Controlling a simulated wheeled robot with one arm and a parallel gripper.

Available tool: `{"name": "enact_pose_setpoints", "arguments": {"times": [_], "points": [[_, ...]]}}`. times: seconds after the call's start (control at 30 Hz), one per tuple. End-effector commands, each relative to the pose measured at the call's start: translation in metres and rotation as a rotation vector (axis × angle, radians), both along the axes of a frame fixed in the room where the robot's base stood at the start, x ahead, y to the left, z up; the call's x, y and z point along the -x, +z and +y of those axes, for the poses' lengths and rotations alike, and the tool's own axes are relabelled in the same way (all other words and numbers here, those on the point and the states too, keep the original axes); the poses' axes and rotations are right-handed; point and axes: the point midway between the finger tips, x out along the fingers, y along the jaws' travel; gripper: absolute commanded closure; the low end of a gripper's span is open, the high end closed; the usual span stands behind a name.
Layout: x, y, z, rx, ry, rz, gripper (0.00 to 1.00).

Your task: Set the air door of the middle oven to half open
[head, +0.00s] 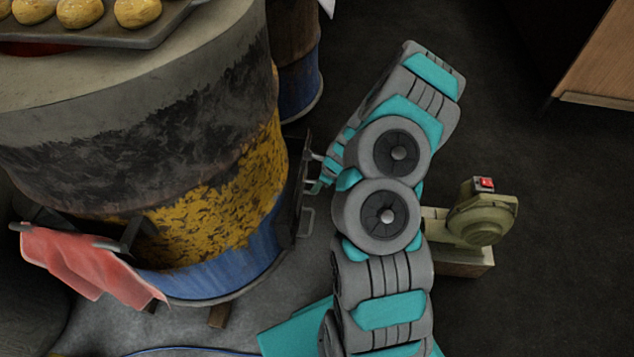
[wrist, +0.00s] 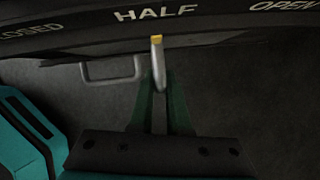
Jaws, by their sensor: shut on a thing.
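The near barrel oven (head: 215,190) stands at left in the head view, with black, yellow and blue worn paint. Its air door (head: 303,190) is on the barrel's right side, seen edge-on. In the wrist view a dark scale plate (wrist: 100,22) reads CLOSED, HALF and OPEN from left to right. A lever with a yellow tip (wrist: 157,44) points up just below HALF. My gripper (wrist: 160,95) is shut on the lever, its green fingers on both sides. In the head view my gripper (head: 322,184) is at the air door, partly hidden by my arm.
A wire handle (wrist: 112,72) sticks out left of the lever. A blower (head: 485,218) with a red switch stands right of my arm. A red cloth (head: 85,262) hangs at the oven's front. A tray of buns (head: 150,40) is on top. Another barrel (head: 298,75) stands behind.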

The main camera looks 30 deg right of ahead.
Motion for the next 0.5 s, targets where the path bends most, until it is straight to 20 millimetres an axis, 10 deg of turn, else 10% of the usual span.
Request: {"name": "enact_pose_setpoints", "arguments": {"times": [0.3,0.5], "points": [[-0.0003,0.0000,-0.0002,0.000,0.000,0.000,0.58],[-0.0004,0.0001,-0.0003,0.001,0.000,-0.001,0.55]]}}
